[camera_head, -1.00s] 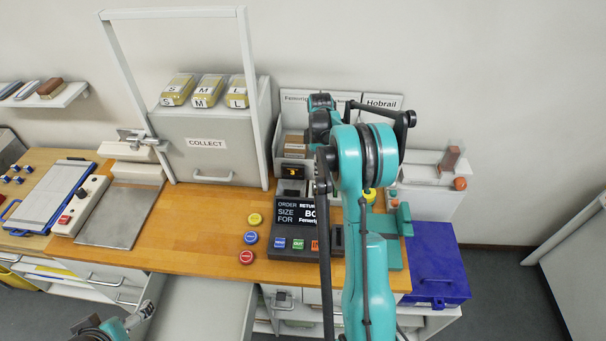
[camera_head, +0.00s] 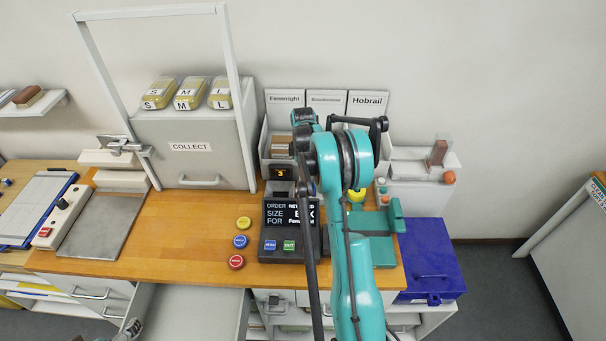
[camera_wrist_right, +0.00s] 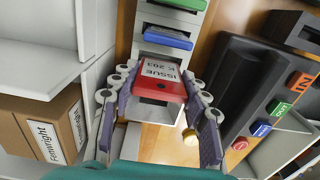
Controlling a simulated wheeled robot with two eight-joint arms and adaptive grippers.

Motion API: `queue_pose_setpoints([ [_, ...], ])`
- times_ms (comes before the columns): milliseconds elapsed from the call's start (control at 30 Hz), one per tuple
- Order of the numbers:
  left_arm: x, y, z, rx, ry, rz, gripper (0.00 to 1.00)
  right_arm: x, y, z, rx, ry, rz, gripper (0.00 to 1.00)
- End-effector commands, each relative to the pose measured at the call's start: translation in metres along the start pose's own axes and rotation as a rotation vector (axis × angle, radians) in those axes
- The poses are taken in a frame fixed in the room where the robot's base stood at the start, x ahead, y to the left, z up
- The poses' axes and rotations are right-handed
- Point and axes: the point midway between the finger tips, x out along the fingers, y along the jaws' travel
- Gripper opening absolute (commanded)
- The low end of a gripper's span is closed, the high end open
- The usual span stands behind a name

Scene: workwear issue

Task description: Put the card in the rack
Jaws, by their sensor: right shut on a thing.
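In the right wrist view, a red card (camera_wrist_right: 158,86) with a white label reading "ISSUE K 203" lies between the fingers of my right gripper (camera_wrist_right: 160,76), which is shut on it. The card is at the front of a pale grey rack (camera_wrist_right: 158,51), just below a blue card (camera_wrist_right: 167,37) and a green card (camera_wrist_right: 185,4) in its slots. I cannot tell how far the red card is in a slot. An opening shows below it. In the head view my right arm hides gripper and card. Only a tip of my left gripper (camera_head: 131,328) shows at the bottom edge.
A dark order terminal (camera_head: 290,230) with coloured buttons stands beside the rack; it also shows in the right wrist view (camera_wrist_right: 240,90). Cardboard boxes (camera_wrist_right: 40,125) sit to the left there. Yellow, blue and red discs (camera_head: 240,241) lie on the wooden bench. The blue box (camera_head: 431,260) is at right.

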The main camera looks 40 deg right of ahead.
Motion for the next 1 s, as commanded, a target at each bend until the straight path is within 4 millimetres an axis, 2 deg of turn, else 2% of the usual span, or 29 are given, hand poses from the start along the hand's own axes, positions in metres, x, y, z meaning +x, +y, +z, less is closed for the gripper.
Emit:
queue_pose_setpoints([
  [1000,0.0053,0.0,0.0037,0.0,0.0,0.0,0.98,0.0044,-0.0003,-0.0001,0.0,0.0,0.0,0.26],
])
